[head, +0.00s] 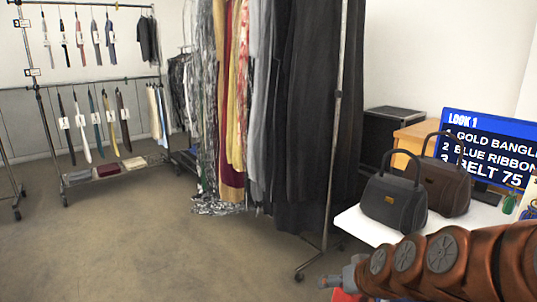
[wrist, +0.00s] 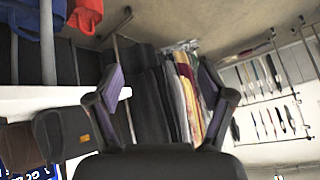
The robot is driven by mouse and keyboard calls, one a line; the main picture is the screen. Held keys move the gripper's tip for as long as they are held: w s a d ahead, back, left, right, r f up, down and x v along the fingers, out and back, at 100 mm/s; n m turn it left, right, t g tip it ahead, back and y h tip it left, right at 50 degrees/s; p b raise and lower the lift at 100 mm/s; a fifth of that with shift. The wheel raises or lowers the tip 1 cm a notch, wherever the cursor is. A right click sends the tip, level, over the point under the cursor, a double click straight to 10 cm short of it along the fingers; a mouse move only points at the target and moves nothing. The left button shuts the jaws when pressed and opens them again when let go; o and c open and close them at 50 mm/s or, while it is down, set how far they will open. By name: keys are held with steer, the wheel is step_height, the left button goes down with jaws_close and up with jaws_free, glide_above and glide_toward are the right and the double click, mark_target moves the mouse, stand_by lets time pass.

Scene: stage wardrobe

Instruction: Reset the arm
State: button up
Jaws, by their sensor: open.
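My gripper (wrist: 160,75) shows in the wrist view with its two dark fingers spread wide apart. Nothing is between the fingers. The view past them is tilted and looks toward the clothes rack and the floor. In the head view my orange-brown arm reaches in from the lower right corner, in front of the white table (head: 352,226). A grey-blue end part of it shows low in the picture, and I cannot make out the fingers there.
A black handbag (head: 394,204) and a brown handbag (head: 446,186) stand on the table by a screen (head: 490,150). Hanging garments (head: 305,110) fill a wheeled rack. Ties (head: 85,125) hang at the left. The floor (head: 160,245) is clear.

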steer(key=s+d+f+g+h, duration=0.1)
steer(key=s+g, duration=0.4)
steer(key=s, duration=0.9)
steer(key=s+d+f+g+h, duration=0.15)
steer(key=s+g, duration=0.35)
steer(key=s, duration=0.9)
step_height(320, 180, up, 23)
steer(key=s+p, duration=0.1)
steer(key=p, duration=2)
steer(key=shift+a+f+t+p, duration=0.15)
steer(key=shift+a+t+p, duration=0.15)
steer(key=shift+a+p, duration=0.15)
steer(key=shift+s, duration=0.1)
